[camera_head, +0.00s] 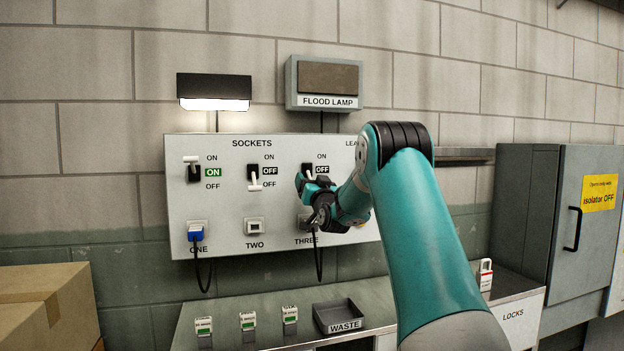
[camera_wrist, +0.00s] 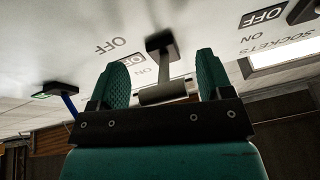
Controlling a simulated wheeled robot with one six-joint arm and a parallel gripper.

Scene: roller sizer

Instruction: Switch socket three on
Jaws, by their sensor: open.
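The sockets panel (camera_head: 235,225) is on the wall with three switches in a row. The third switch (camera_head: 308,168) is partly covered by my gripper (camera_head: 307,187), and its indicator reads OFF. In the wrist view, a switch lever with a grey crossbar (camera_wrist: 163,92) stands out between the two green fingers of my gripper (camera_wrist: 165,85). The fingers are apart, one on each side of the crossbar, and not closed on it. Socket three (camera_head: 304,220) below is partly hidden by my arm, with a black cable hanging under it.
Switch one (camera_head: 193,171) shows ON, and switch two (camera_head: 254,175) shows OFF with its lever down. A lit lamp (camera_head: 214,103) and the dark flood lamp (camera_head: 327,78) are above. A waste tray (camera_head: 340,329) and several tags lie on the shelf below. A grey cabinet (camera_head: 530,215) stands right.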

